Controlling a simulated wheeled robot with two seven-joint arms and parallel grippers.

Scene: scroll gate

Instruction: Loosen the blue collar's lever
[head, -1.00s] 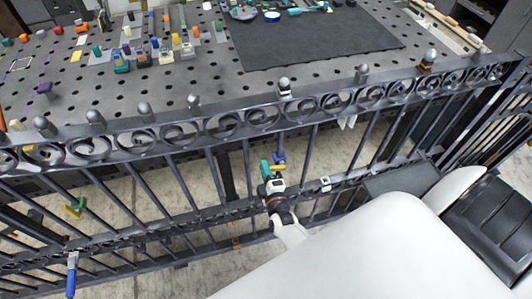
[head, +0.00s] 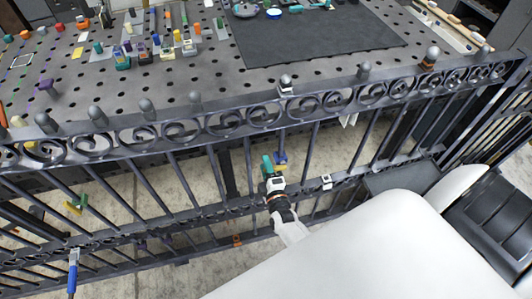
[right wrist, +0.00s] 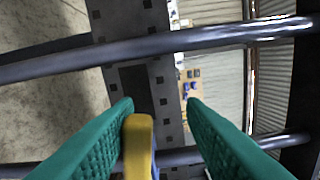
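The blue collar (head: 281,158) sits around an upright bar of the dark metal gate, below the scrollwork rail. Its yellow lever (head: 280,167) sticks out just right of my right gripper (head: 269,166), whose teal fingers are at the bar. In the right wrist view, the yellow lever (right wrist: 138,145) stands between the two teal fingers (right wrist: 160,106), close to the left finger; a clear gap separates it from the right finger. The fingers are open. The collar's blue body is mostly hidden in the wrist view. My left gripper is in no view.
The scroll gate (head: 205,128) crosses the whole view, with narrow gaps between bars. A green and yellow piece (head: 75,204) is on a bar at left. A blue-handled item (head: 73,272) hangs at lower left. Behind stands a perforated table (head: 180,85) with small objects.

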